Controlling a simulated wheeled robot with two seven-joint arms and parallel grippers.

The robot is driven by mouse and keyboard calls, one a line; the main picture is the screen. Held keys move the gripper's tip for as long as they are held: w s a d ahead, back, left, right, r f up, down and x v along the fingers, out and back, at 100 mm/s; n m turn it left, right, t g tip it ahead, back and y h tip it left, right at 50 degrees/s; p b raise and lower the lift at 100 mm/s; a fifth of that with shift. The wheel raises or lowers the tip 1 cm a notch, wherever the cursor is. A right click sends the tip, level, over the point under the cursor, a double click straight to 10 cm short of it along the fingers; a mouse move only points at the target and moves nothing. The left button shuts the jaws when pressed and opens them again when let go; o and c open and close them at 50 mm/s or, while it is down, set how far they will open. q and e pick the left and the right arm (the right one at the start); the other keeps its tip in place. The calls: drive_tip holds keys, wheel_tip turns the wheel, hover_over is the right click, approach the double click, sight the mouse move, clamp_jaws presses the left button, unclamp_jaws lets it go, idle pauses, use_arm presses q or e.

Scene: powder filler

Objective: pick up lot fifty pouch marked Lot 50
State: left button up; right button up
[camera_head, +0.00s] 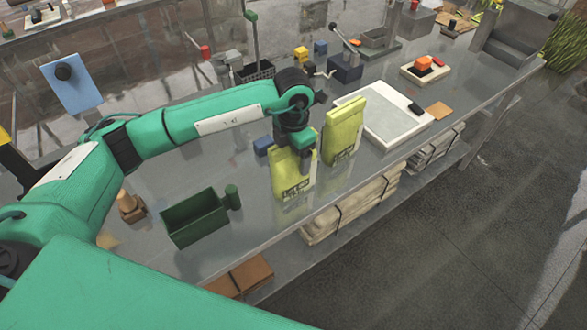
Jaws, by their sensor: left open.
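A yellow-green pouch (284,178) stands upright near the front edge of the grey table; the print low on its front seems to read "Lot 50", though it is small. A second, similar pouch (345,125) stands just to its right and further back; its label is too small to read. My left gripper (303,163) points down at the top of the nearer pouch and covers part of its upper right side. It is open; whether its fingers straddle the pouch is hard to tell. My right gripper is out of view.
A dark green open bin (195,218) stands to the left on the table (262,222). A small blue block (263,145) is behind the nearer pouch. A white-framed tray (385,122) lies to the right of the pouches. Bundled sacks (350,200) lie on the shelf below.

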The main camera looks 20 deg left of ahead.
use_arm(q)
drive_tip(key=c, duration=1.3)
